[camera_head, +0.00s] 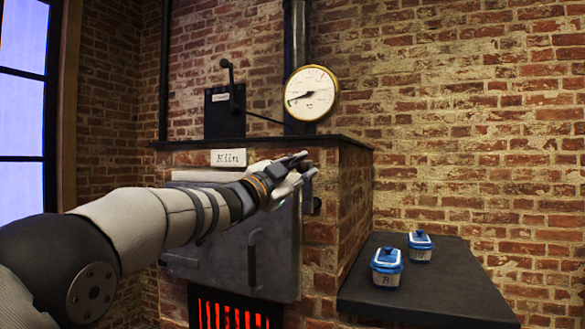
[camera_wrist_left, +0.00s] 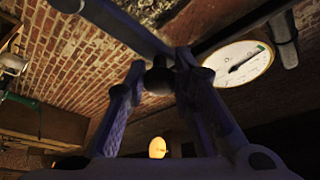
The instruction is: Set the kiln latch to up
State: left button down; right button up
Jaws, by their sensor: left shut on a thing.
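The brick kiln (camera_head: 345,190) stands against the wall with a grey metal door (camera_head: 275,250) and a "Kiln" label (camera_head: 228,158). My left arm reaches across the door from the left. My left gripper (camera_head: 303,165) is at the door's upper right edge, shut on a dark round knob (camera_wrist_left: 158,76), which shows between the fingers in the left wrist view. It appears to be the latch's knob. A dark piece of the latch (camera_head: 313,204) shows just below the fingers. My gripper hides most of the latch, so its exact angle is unclear. My right gripper is not in view.
A dark box with a lever (camera_head: 225,100) and a round gauge (camera_head: 312,93) stand above the kiln top. A dark side table (camera_head: 430,290) at right holds two blue-lidded jars (camera_head: 387,266) (camera_head: 420,246). Red glowing bars (camera_head: 235,314) show below the door.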

pick_arm(q)
jog(key=shift+s+d+r+m+g+h, duration=0.15)
jog(key=shift+d+m+g, duration=0.2)
jog(key=shift+m, duration=0.35)
jog(key=shift+s+d+f+m+g+h, duration=0.15)
jog(key=shift+d+m+g, duration=0.2)
jog(key=shift+m, duration=0.35)
jog(key=shift+d+r, duration=0.1)
jog(key=c, duration=1.4)
grip_release()
jog(key=shift+o, duration=0.3)
jog(key=shift+w+d, duration=0.1)
jog(key=shift+w, duration=0.05)
jog(key=v, duration=1.2)
jog(key=shift+f, duration=0.2)
